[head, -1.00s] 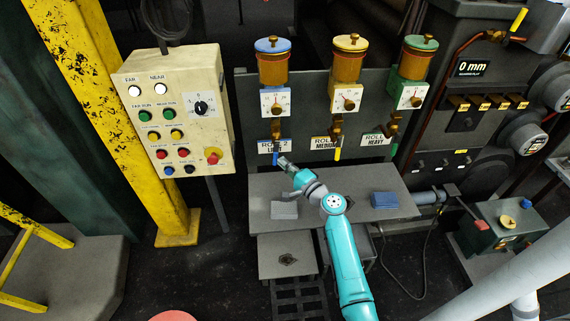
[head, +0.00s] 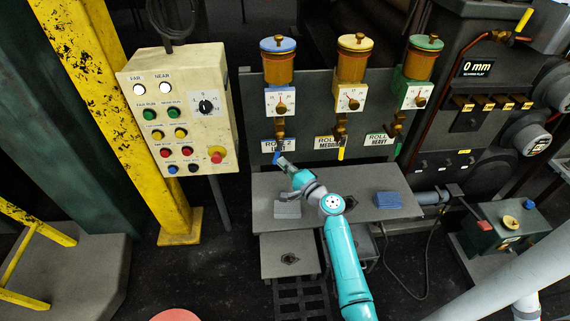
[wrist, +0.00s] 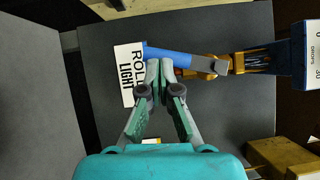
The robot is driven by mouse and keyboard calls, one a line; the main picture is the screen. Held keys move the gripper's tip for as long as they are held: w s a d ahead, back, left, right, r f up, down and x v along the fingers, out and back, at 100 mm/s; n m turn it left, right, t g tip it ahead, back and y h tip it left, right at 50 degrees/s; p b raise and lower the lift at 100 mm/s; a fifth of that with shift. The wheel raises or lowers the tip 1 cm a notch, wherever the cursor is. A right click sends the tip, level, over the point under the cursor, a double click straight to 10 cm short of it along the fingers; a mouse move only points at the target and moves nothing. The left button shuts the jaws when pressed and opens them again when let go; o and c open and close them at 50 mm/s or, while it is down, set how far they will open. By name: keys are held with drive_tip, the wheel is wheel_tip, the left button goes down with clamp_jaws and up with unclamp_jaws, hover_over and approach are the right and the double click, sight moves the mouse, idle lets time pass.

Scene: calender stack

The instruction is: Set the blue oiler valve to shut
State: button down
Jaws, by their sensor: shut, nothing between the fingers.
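The blue oiler (head: 278,62) is the leftmost of three, with a blue lid and a white dial. Its blue valve lever (wrist: 172,57) shows in the wrist view over the ROLL 2 LIGHT label (wrist: 129,75). The lever points away from the dial, nearly in line with the brass pipe and slightly slanted. In the head view only a bit of the lever (head: 276,157) shows beside my gripper (head: 281,159). My gripper (wrist: 160,63) is shut and empty, its fingertips along the lever's lower edge in the wrist view. I cannot tell whether they touch it.
A yellow-lidded oiler (head: 353,62) and a green-lidded oiler (head: 421,60) stand to the right with their own levers. A grey shelf (head: 345,200) below holds a grey pad (head: 287,209) and a blue block (head: 388,200). A button box (head: 180,110) stands left.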

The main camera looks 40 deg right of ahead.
drive_tip(key=shift+w+a+m+t, duration=0.5)
drive_tip(key=shift+w+a+m, duration=0.1)
drive_tip(key=shift+a+m, duration=0.25)
drive_tip(key=shift+w+a+r+m+t+h, duration=0.15)
drive_tip(key=shift+w+a+m+t+h, duration=0.2)
drive_tip(key=shift+m, duration=0.3)
drive_tip(key=shift+w+a+r, duration=0.45)
drive_tip(key=shift+a+r, duration=0.3)
drive_tip(key=shift+r, duration=0.05)
drive_tip(key=shift+w+a+r, duration=0.45)
drive_tip(key=shift+a+r, duration=0.3)
drive_tip(key=shift+r, duration=0.15)
